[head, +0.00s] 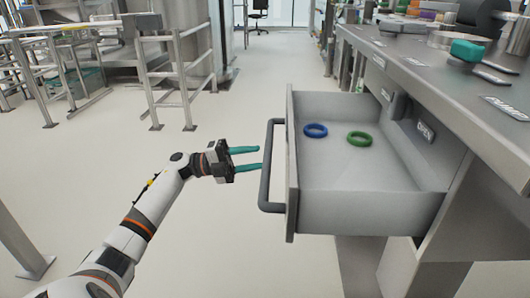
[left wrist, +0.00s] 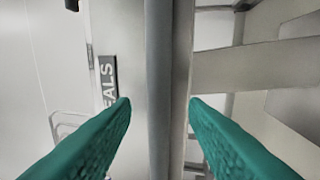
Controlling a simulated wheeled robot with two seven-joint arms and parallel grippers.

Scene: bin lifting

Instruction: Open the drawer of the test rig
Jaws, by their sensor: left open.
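The drawer (head: 290,215) of the test rig (head: 430,90) is pulled out, and its inside shows. It holds a blue ring (head: 315,131) and a green ring (head: 359,138). A dark bar handle (head: 266,170) runs along its front. My left gripper (head: 260,158) is open just left of the handle, its teal fingers pointing at it. In the left wrist view the handle (left wrist: 158,90) runs upright between the two fingertips (left wrist: 158,105), farther off than they are as far as I can tell. I see no grip on it. My right gripper is not in view.
Several coloured rings and a teal-topped part (head: 467,50) are on the rig's worktop. Metal railings (head: 170,75) stand at the back left. The floor (head: 215,240) around my left arm and in front of the drawer is clear.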

